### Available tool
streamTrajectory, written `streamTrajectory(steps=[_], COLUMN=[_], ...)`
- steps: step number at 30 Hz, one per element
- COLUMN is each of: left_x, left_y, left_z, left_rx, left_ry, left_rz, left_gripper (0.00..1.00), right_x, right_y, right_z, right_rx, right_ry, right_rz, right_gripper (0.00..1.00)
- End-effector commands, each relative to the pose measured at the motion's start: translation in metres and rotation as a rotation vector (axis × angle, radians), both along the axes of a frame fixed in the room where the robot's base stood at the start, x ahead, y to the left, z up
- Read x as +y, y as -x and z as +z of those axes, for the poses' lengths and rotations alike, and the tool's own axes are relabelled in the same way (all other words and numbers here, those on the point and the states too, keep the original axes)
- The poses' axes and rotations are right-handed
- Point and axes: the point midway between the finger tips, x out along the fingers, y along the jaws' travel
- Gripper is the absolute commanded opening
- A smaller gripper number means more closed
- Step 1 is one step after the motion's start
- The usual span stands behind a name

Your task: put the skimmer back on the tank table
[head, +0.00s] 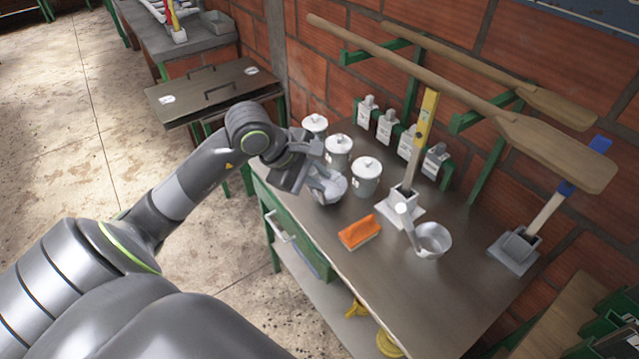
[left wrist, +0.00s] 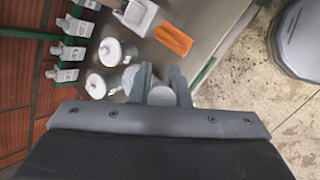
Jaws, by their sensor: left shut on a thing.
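My left gripper (head: 308,166) is shut on a grey, bowl-headed tool, which I take to be the skimmer (head: 328,187). Its bowl is at the left end of a grey-topped table (head: 390,275), beside the lidded white pots. I cannot tell if the bowl touches the top. In the left wrist view the fingers (left wrist: 162,76) have the pale round part of the skimmer (left wrist: 161,96) between them; its handle is mostly hidden by the gripper. A similar metal scoop (head: 432,239) lies further right on the table. My right gripper is not in view.
Three lidded pots (head: 366,176) stand close behind the held bowl. An orange block (head: 360,232) lies in front. A yellow-marked upright on a white base (head: 405,208) and a grey-based one (head: 514,250) stand right. Wooden paddles (head: 555,150) hang above. The front right tabletop is clear.

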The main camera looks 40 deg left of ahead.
Motion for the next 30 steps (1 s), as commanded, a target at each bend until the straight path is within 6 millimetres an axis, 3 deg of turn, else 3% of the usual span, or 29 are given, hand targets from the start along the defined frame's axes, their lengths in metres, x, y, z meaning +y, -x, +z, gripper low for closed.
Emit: streamTrajectory(steps=[6,18,19,23,30], left_x=[-0.001,0.0,0.0,0.0,0.0], left_y=[0.0,0.0,0.0,0.0,0.0], left_z=[-0.024,-0.029,-0.029,-0.028,-0.028], left_rx=[-0.001,-0.003,0.0,0.001,0.001], left_ry=[0.002,-0.001,0.001,0.0,0.0], left_rz=[0.0,-0.001,0.001,0.0,0.0], left_gripper=[0.0,0.0,0.18,0.35,0.38], right_x=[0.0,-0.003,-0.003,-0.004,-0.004], right_y=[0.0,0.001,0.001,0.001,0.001], right_z=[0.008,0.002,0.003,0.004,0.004], right_rx=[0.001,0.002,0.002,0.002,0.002], right_ry=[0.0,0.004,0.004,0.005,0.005], right_rz=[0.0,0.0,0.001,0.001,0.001], right_gripper=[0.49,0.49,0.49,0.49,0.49])
